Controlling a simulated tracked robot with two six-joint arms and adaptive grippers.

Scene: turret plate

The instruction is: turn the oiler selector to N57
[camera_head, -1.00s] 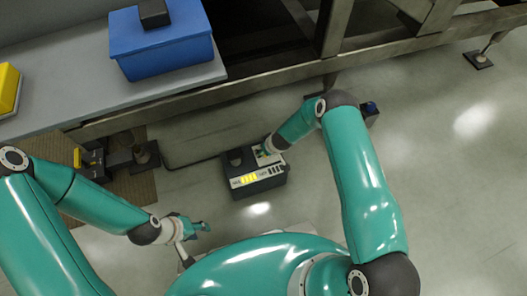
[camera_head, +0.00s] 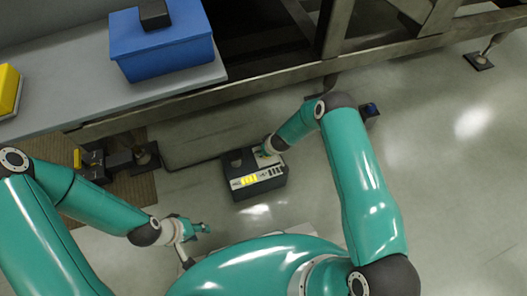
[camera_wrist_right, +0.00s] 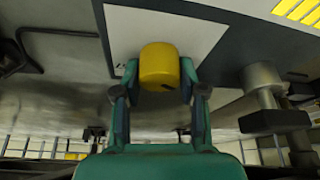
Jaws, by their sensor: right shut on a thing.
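The oiler (camera_head: 262,188) is a dark box on the floor with a light top panel and a yellow label strip, in the middle of the head view. The selector is a yellow knob (camera_wrist_right: 160,66) on a white panel in the right wrist view. My right gripper (camera_wrist_right: 159,78) is shut on the knob, one finger on each side of it. In the head view my right forearm hides most of this contact. The selector's position marks cannot be read. My left gripper (camera_head: 203,228) is low in the head view, apart from the oiler; its finger gap cannot be made out.
A grey bench (camera_head: 80,90) with a blue box (camera_head: 162,48) stands at the upper left. A metal frame runs along the back. A grey cylindrical fitting (camera_wrist_right: 262,85) sits beside the knob in the wrist view. Open floor (camera_head: 450,190) lies at the right.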

